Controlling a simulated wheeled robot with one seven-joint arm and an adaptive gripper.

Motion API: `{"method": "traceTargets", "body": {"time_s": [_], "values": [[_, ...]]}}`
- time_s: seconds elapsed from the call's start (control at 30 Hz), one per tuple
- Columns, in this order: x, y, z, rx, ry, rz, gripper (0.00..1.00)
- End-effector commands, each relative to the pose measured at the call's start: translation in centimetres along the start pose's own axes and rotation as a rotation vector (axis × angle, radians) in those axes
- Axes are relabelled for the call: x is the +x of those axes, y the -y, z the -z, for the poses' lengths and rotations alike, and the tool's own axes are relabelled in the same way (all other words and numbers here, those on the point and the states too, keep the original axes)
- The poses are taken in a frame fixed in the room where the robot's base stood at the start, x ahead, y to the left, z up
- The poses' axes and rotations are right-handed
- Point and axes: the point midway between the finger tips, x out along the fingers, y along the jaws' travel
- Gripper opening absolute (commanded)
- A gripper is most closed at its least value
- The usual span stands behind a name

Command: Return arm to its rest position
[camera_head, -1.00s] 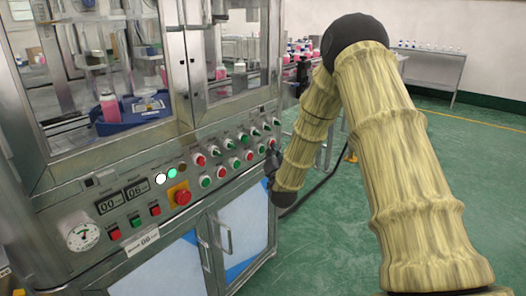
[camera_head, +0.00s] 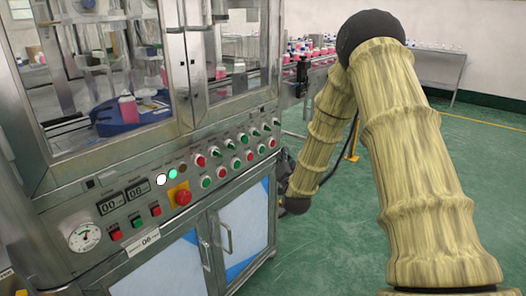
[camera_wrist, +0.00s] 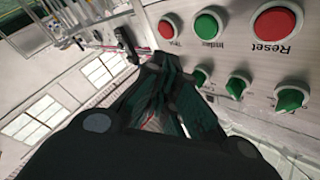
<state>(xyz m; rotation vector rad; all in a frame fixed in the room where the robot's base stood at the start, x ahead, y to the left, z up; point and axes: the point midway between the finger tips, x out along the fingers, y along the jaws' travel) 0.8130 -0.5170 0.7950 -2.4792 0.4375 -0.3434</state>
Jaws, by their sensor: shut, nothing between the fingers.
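My gripper (camera_wrist: 160,68) shows in the wrist view with its dark fingers together and nothing between them. It is in front of a control panel (camera_wrist: 255,62) with a red Reset button (camera_wrist: 275,22), a green button (camera_wrist: 208,25) and green knobs (camera_wrist: 291,98). I cannot tell whether the fingertips touch the panel. In the head view my arm (camera_head: 415,165), in ribbed yellowish covers, bends down at the right of the machine. Its lower end is near the panel's right end. The gripper is mostly hidden there.
The crimping machine (camera_head: 140,170) fills the left, with a red emergency stop (camera_head: 183,197), a pressure gauge (camera_head: 84,237) and lower doors (camera_head: 243,230). A conveyor with pink bottles (camera_head: 310,48) runs behind the arm. Green floor (camera_head: 335,255) is open below and right of it.

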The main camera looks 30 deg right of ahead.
Motion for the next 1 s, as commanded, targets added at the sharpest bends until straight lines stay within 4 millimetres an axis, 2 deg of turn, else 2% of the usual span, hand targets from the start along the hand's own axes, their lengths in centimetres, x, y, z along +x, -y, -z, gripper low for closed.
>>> {"method": "traceTargets", "body": {"time_s": [0.6, 0.7, 0.77, 0.87, 1.0], "values": [[0.0, 0.0, 0.0, 0.0, 0.0, 0.0, 0.0], [-0.2, -0.1, -0.6, -0.006, 0.013, -0.004, 0.0], [-0.8, -0.3, -1.6, -0.017, 0.038, -0.011, 0.0], [-2.6, -1.0, -5.0, -0.055, 0.12, -0.035, 0.0], [-7.0, -2.6, -11.3, -0.132, 0.288, -0.082, 0.0]]}}
